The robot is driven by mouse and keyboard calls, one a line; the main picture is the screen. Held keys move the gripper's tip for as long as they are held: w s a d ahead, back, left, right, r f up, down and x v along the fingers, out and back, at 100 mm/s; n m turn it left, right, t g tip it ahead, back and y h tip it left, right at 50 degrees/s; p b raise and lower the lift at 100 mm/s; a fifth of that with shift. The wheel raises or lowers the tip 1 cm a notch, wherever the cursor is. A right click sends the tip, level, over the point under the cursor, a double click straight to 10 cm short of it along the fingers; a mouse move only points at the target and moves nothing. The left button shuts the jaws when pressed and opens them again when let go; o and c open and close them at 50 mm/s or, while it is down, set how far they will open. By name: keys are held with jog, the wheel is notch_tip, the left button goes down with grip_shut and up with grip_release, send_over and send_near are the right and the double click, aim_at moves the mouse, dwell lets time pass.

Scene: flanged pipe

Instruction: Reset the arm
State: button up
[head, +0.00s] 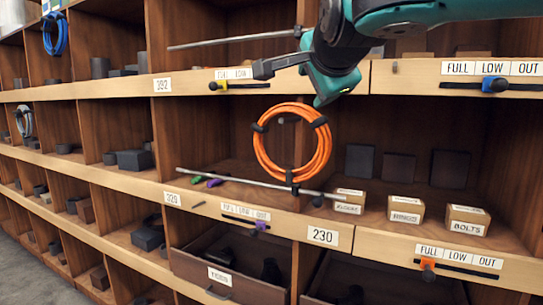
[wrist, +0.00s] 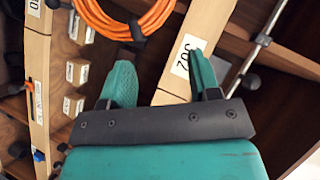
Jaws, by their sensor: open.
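My gripper (head: 326,90) hangs from my teal and black arm (head: 400,14) at the upper middle of the head view, in front of the shelving. It is just above a coil of orange cable (head: 262,148). In the wrist view my gripper (wrist: 163,76) shows two teal fingers spread apart with nothing between them. The orange coil (wrist: 122,22) shows beyond the fingers at the top left there. The fingers look apart from the coil, though the depth between them is hard to judge.
Wooden shelving (head: 465,240) fills the view, with labelled edges and coloured sliders. A metal rod (head: 250,183) runs along the middle shelf edge, and another rod (head: 235,39) is above. Small labelled boxes (head: 406,210) stand at right. A blue coil (head: 54,34) hangs far left.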

jog(key=s+d+f+n+g+y, duration=0.1)
jog(key=s+d+f+n+g, duration=0.1)
jog(key=s+f+n+g, duration=0.5)
jog(key=s+d+f+n+y, duration=0.1)
jog(key=s+d+f+n, duration=0.25)
jog(key=f, duration=0.75)
jog(key=s+f+n+g, duration=0.3)
jog(key=s+f+n, duration=0.1)
jog(key=s, duration=0.5)
jog(key=s+d+f+n+g+y, duration=0.1)
jog(key=s+f+n+g, duration=0.2)
jog(key=s, duration=0.6)
notch_tip(320, 180, down, 3)
jog(key=shift+s+d+f+n+g, duration=0.15)
jog(key=shift+n+g, duration=0.25)
jog(key=shift+n, duration=0.85)
jog(key=shift+d, duration=0.1)
